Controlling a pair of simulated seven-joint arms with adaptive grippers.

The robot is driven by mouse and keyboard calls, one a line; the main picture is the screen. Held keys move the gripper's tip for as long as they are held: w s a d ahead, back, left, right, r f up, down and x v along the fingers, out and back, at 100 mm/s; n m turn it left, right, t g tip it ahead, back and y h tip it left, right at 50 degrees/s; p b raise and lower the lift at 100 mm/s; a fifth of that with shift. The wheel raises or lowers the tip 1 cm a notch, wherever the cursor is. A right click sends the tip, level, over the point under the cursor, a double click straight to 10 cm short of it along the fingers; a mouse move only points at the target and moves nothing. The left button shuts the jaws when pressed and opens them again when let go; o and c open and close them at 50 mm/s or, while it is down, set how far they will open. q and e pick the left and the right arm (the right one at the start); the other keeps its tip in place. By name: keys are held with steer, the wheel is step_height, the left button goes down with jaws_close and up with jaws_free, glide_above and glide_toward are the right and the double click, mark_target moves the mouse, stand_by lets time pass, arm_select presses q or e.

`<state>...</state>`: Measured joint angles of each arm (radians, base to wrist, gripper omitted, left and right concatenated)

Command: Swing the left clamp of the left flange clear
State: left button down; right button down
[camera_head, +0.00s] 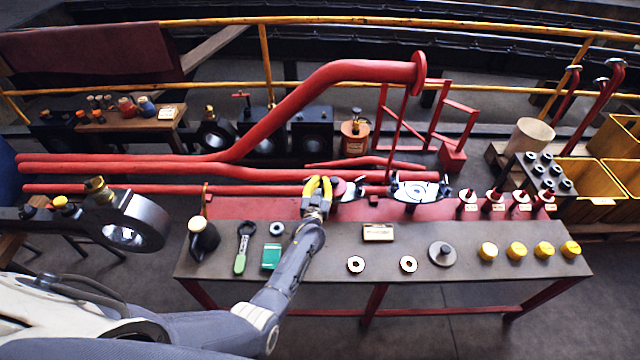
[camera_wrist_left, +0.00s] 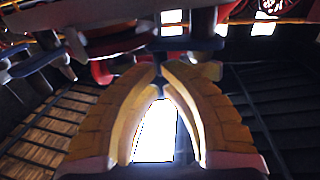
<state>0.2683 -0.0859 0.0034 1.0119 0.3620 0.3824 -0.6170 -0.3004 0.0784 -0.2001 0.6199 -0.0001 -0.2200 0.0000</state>
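My left gripper (camera_head: 318,190), with yellow fingers, reaches over the back of the workbench to the red pipework. The left flange (camera_head: 338,187) is a small red disc just right of its fingers. Grey clamp metal (camera_head: 356,189) shows beside the flange; the left clamp is not clearly told apart, being small and partly hidden by the fingers. In the left wrist view, the yellow fingertips (camera_wrist_left: 160,66) converge to a narrow dark gap below blurred red and grey parts. I cannot tell whether anything is between them. My right gripper is not in view.
The workbench (camera_head: 330,260) holds a green-handled tool (camera_head: 243,248), a green box (camera_head: 271,257), rings and yellow caps (camera_head: 517,250). Another flange assembly (camera_head: 414,190) lies to the right. A thick red pipe (camera_head: 300,98) rises behind.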

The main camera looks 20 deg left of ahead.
arm_select(q)
steer(key=shift+w, duration=1)
stand_by(0.4)
stand_by(0.4)
steer(key=s+d, duration=0.1)
steer(key=s, duration=1.1)
steer(key=shift+d, duration=0.25)
